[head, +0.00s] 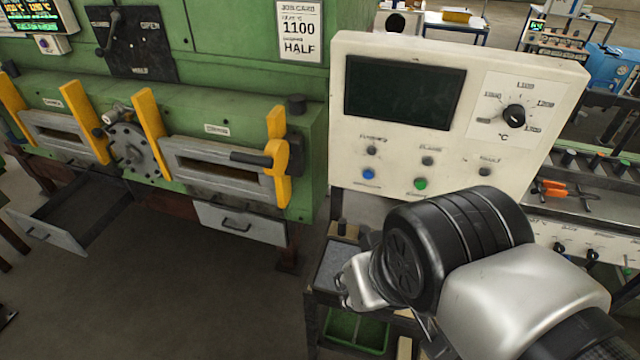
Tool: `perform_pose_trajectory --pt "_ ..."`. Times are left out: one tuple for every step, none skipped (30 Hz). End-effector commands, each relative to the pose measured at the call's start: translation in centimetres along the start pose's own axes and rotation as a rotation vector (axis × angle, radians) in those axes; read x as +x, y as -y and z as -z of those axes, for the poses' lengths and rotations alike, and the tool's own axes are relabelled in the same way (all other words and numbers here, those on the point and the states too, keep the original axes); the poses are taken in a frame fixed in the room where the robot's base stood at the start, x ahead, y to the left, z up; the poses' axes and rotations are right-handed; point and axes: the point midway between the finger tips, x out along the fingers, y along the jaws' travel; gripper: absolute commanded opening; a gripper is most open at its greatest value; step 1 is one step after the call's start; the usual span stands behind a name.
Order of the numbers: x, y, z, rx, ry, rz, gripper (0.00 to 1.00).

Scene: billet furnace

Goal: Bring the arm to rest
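My arm (520,295) reaches in from the lower right, with a silver link and a large black joint (430,245). A smaller silver part (362,283) shows at its left end, above a dark stand. I cannot make out the fingertips of my gripper, which are hidden or merge with the dark parts there. I see nothing clearly held. The arm is in front of the lower edge of the cream control panel (560,75).
The green furnace (240,85) has yellow uprights and two slotted doors. A grey drawer (85,225) stands open at lower left; another drawer (240,223) looks shut. A green tray (355,332) sits low in the stand. A bench with orange-handled tools (555,188) is at right. Floor at lower left is clear.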

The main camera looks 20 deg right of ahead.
Motion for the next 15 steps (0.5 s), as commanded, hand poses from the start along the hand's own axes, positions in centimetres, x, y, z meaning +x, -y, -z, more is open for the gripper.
perform_pose_trajectory --pt "-0.1 0.2 -0.2 -0.008 0.001 0.007 0.29" --pt "-0.2 0.3 -0.3 -0.01 0.003 0.009 0.29" --pt "-0.2 0.3 -0.3 -0.011 0.004 0.01 0.29" --pt "-0.2 0.3 -0.3 -0.011 0.004 0.01 0.29" --pt "-0.2 0.3 -0.3 -0.01 0.004 0.01 0.29" --pt "-0.2 0.3 -0.3 -0.01 0.004 0.009 0.29" --pt "-0.2 0.3 -0.3 -0.009 0.004 0.009 0.29" --pt "-0.2 0.3 -0.3 -0.009 0.004 0.009 0.29" --pt "-0.1 0.3 -0.3 -0.009 0.004 0.009 0.29" --pt "-0.1 0.2 -0.3 -0.008 0.004 0.008 0.29" --pt "0.1 0.2 -0.4 -0.008 0.003 0.008 0.29" --pt "0.3 0.2 -0.5 -0.008 0.003 0.008 0.29" --pt "0.6 0.2 -0.6 -0.008 0.003 0.008 0.29" --pt "1.0 0.2 -0.8 -0.008 0.003 0.008 0.29" --pt "1.6 0.2 -1.0 -0.008 0.003 0.008 0.29"
